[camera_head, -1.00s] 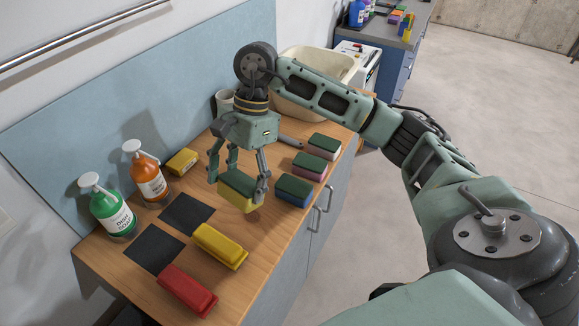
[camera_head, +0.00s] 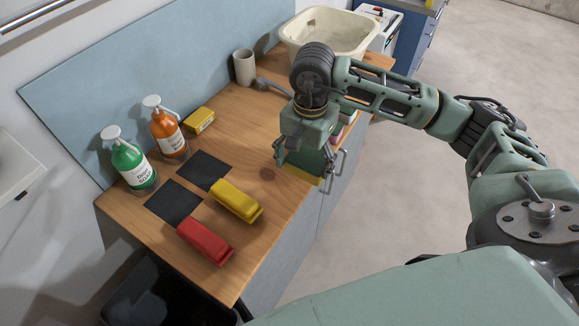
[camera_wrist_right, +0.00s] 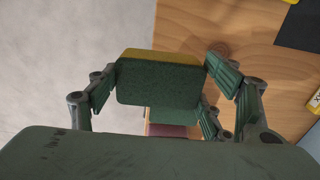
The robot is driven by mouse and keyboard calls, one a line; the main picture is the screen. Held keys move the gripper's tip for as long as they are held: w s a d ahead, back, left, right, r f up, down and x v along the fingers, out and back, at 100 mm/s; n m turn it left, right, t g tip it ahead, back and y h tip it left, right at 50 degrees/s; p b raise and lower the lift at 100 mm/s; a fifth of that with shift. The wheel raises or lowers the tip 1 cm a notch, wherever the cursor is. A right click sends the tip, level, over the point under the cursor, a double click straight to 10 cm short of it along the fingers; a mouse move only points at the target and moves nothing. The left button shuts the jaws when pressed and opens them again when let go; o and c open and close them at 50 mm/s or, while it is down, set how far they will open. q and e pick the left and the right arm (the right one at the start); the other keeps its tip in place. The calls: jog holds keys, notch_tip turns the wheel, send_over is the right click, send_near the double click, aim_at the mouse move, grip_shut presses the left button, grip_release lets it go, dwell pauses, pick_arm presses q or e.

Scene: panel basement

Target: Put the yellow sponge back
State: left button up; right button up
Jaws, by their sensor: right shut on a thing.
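The yellow sponge (camera_head: 305,174), with a dark green top layer, is held between the fingers of my right gripper (camera_head: 304,160). It hangs near the front edge of the wooden counter (camera_head: 262,215); the head view does not show clearly how far above. In the right wrist view the sponge (camera_wrist_right: 160,82) shows its green face and a yellow strip, with a finger on each side. Behind it is another green-topped sponge (camera_wrist_right: 172,115), with a pink one (camera_wrist_right: 170,130) beyond. In the head view my gripper hides most of those sponges. My left gripper is out of view.
Green (camera_head: 133,165) and orange (camera_head: 168,133) soap bottles, a yellow box (camera_head: 200,120), dark pads (camera_head: 174,201), a yellow block-like item (camera_head: 236,200) and a red one (camera_head: 206,240) stand left. A cup (camera_head: 244,67), brush (camera_head: 272,86) and cream basin (camera_head: 325,30) are behind.

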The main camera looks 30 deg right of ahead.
aim_at(288, 156)
jog(key=w+a+f+p, duration=0.1)
jog(key=w+a+f, duration=0.1)
jog(key=w, duration=0.1)
jog(key=shift+a+f, duration=0.15)
jog(key=shift+a, duration=0.25)
jog(key=shift+a+f, duration=0.1)
jog(key=shift+f, duration=0.1)
notch_tip(288, 156, down, 3)
jog(key=shift+f+p, duration=0.1)
jog(key=shift+p, duration=0.9)
jog(key=shift+f, duration=0.35)
jog(key=o, duration=0.6)
jog(key=shift+f, duration=0.1)
jog(key=shift+c, duration=0.2)
jog(key=o, duration=0.5)
jog(key=shift+c, duration=0.2)
